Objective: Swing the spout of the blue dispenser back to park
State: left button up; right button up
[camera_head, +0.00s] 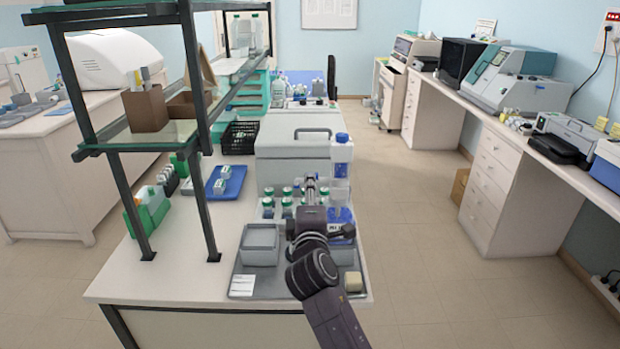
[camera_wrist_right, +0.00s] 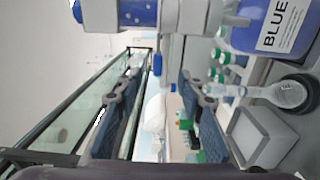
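The blue dispenser (camera_head: 341,172) stands upright at the bench's right edge, with a blue cap, a clear column and a bottle labelled BLUE below. In the right wrist view, which is turned sideways, its blue bottle (camera_wrist_right: 265,32) is at top right and its column (camera_wrist_right: 125,14) at the top. My right gripper (camera_head: 311,190) is close beside the dispenser's left side. In the wrist view its two fingers (camera_wrist_right: 160,85) are apart. A pale bar, perhaps the spout (camera_wrist_right: 172,45), shows beyond the gap; I cannot tell whether they touch. The head view hides the spout behind the gripper. My left gripper is out of view.
Several green-capped bottles (camera_head: 287,200) stand just left of the gripper. A grey tub (camera_head: 260,245) and a pale sponge (camera_head: 353,282) are on the dark tray (camera_head: 300,285). A large grey box (camera_head: 285,150) is behind. A shelf frame (camera_head: 205,170) rises at left.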

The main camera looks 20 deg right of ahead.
jog(key=shift+p+x, duration=0.45)
jog(key=shift+x, duration=2.55)
jog(key=shift+f, duration=0.15)
grip_shut()
